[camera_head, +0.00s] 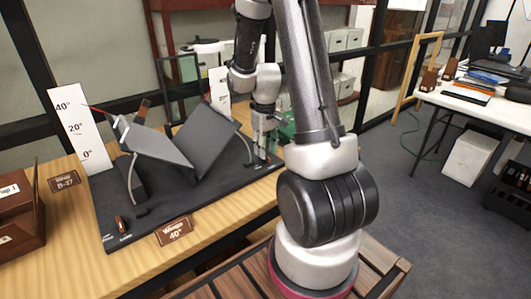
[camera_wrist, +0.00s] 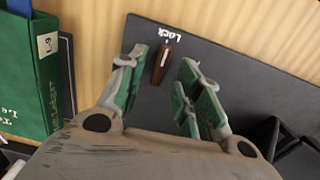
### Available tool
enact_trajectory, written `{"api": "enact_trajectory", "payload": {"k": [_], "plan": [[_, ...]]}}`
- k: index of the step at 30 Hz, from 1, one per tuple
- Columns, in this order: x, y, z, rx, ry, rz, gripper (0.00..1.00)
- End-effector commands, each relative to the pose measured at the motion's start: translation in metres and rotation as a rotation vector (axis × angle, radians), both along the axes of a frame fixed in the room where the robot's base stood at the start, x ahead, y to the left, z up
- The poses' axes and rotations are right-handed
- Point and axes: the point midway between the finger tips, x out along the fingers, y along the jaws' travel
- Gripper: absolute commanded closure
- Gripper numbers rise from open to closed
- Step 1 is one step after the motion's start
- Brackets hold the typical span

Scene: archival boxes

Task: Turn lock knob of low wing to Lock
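The cradle base (camera_head: 150,218) is a dark board on the wooden table, bearing two dark tilted wings, the left wing (camera_head: 155,142) and the right wing (camera_head: 207,136). In the wrist view, a brown lock knob (camera_wrist: 161,64) with a pale line stands on the dark board. The word Lock (camera_wrist: 172,35) is printed upside down beyond its far end. My gripper (camera_wrist: 164,78) is open, its green-padded fingers on either side of the knob with gaps visible. In the head view my gripper (camera_head: 265,137) is at the board's right end, and this knob cannot be made out there.
An angle scale (camera_head: 80,128) stands behind the left wing. Another brown knob (camera_head: 121,225) is at the board's front left. A Wings 40° sign (camera_head: 174,232) stands in front. Green books (camera_wrist: 35,85) stand left of the board in the wrist view. A brown box (camera_head: 20,220) is far left.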

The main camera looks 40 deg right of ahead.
Motion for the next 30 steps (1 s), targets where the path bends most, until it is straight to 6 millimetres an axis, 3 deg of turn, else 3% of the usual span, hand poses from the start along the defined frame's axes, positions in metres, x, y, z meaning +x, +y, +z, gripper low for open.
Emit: {"api": "enact_trajectory", "payload": {"k": [6,12,18,30], "plan": [[0.001,0.0,0.051,-0.002,-0.006,0.0,0.66],[0.001,0.0,0.086,-0.001,-0.004,0.0,0.66],[0.0,0.0,0.098,0.0,-0.001,0.001,0.66],[0.0,0.0,0.098,0.0,0.0,0.001,0.66]]}}
